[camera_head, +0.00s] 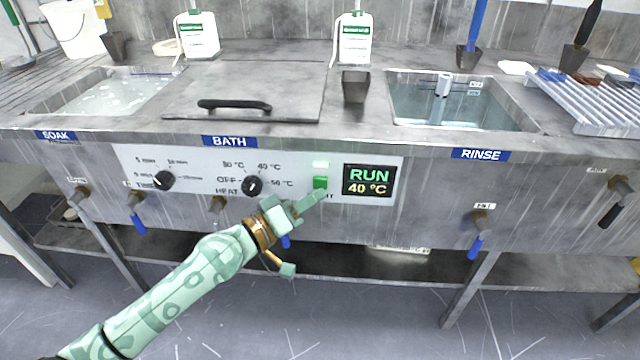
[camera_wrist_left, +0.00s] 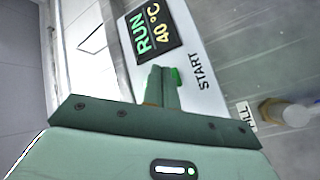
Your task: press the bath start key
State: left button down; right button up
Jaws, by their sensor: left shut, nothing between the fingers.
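The green start key (camera_head: 320,183) sits on the white control panel (camera_head: 215,160) under the BATH label, left of the display (camera_head: 368,181), which reads RUN and 40 °C. My right gripper is not in view.
Two black knobs, the timer (camera_head: 163,180) and the heat knob (camera_head: 252,186), stick out left of the key. The bath lid (camera_head: 245,92) is down; the rinse basin (camera_head: 455,105) is open at the right.

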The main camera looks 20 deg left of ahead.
pick_arm(q)
jog(key=s, duration=0.2)
jog(key=s+d+p, duration=0.1)
jog(key=s, duration=0.1)
jog(key=shift+s+d, duration=0.2)
jog(key=shift+s, duration=0.2)
dwell(0.5)
